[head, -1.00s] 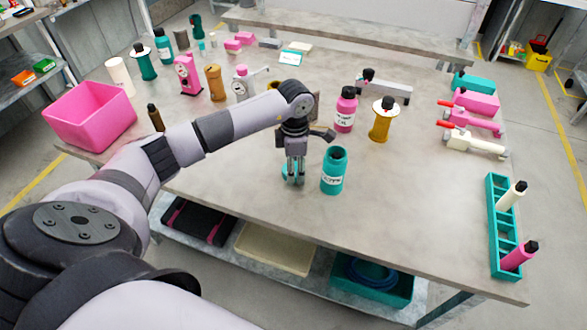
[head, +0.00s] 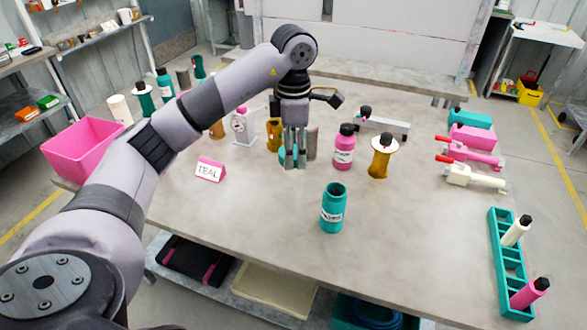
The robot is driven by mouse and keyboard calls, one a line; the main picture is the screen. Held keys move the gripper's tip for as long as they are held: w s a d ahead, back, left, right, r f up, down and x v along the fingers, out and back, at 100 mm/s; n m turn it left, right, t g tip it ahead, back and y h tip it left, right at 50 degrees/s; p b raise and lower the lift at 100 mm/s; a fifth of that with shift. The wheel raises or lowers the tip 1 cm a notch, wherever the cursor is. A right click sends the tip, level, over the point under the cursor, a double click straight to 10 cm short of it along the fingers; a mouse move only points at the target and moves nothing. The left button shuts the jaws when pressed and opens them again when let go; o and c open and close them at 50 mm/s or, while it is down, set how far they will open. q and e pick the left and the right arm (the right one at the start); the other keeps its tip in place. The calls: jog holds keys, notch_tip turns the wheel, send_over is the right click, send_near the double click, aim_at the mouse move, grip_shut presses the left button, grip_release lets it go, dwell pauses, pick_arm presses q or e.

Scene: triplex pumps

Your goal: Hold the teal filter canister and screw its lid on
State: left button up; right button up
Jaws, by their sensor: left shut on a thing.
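The teal filter canister (head: 333,209) stands upright on the table, with a white label and its dark open mouth facing up. My left gripper (head: 294,158) is shut on a small teal piece, which looks like the lid (head: 284,156) and is partly hidden by the fingers. In the picture the gripper is behind and to the left of the canister, apart from it. I cannot tell how high it holds the lid above the table. My right gripper is not in view.
A pink bottle (head: 344,148) and an amber canister (head: 383,157) stand right of the gripper. A pink sign reading TEAL (head: 209,170) is to the left. A teal rack (head: 507,262) is at the right edge. The tabletop around the canister is clear.

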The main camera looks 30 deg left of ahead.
pick_arm(q)
jog(key=shift+r, duration=0.75)
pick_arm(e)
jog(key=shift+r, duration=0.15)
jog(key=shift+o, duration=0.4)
